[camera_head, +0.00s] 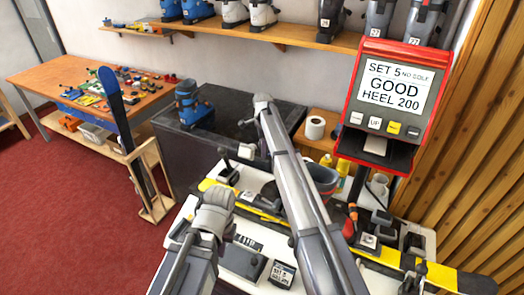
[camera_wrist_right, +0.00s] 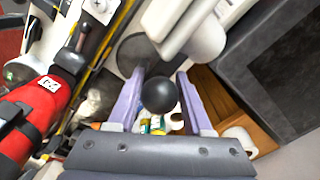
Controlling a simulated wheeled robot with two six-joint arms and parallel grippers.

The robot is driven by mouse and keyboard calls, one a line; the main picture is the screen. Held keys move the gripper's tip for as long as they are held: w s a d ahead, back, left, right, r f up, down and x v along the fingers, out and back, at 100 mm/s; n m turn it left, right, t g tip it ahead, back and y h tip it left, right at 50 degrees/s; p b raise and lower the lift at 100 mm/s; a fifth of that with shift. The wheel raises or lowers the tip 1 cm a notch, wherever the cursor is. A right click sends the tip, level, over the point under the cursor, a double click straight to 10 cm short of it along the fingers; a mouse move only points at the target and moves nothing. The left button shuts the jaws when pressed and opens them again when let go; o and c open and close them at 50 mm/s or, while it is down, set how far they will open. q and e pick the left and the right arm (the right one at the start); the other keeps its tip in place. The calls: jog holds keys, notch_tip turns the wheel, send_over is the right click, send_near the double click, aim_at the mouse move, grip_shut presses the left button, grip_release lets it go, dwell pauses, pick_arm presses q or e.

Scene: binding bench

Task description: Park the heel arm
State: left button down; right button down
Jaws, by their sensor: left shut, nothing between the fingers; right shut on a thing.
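In the right wrist view, my right gripper (camera_wrist_right: 160,78) is shut on a round black knob (camera_wrist_right: 161,97), which sits between its two purple fingers. The knob appears to belong to the heel arm; how it joins the arm is hidden. In the head view, my right arm reaches over the bench and covers its fingers and the knob. My left gripper (camera_head: 215,194) is lower left of it, shut and empty, above the near side of the white bench. The display (camera_head: 393,88) reads "GOOD" and "HEEL 200".
The ski (camera_head: 410,274) crosses the white bench. A paper roll (camera_head: 315,127) and yellow bottles stand behind. A blue boot (camera_head: 190,104) stands on the dark cabinet.

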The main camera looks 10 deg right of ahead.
jog(key=shift+w+d, duration=0.15)
jog(key=shift+w, duration=0.35)
jog(key=c, duration=0.7)
grip_release()
jog(key=shift+o, duration=1.3)
jog(key=shift+s+r, duration=0.15)
jog(key=shift+s, duration=0.05)
notch_tip(320, 180, up, 8)
jog(key=p, duration=0.7)
jog(key=shift+w+f+p, duration=0.1)
jog(key=shift+f+p, duration=0.1)
jog(key=shift+p, duration=0.2)
jog(key=shift+f, duration=0.1)
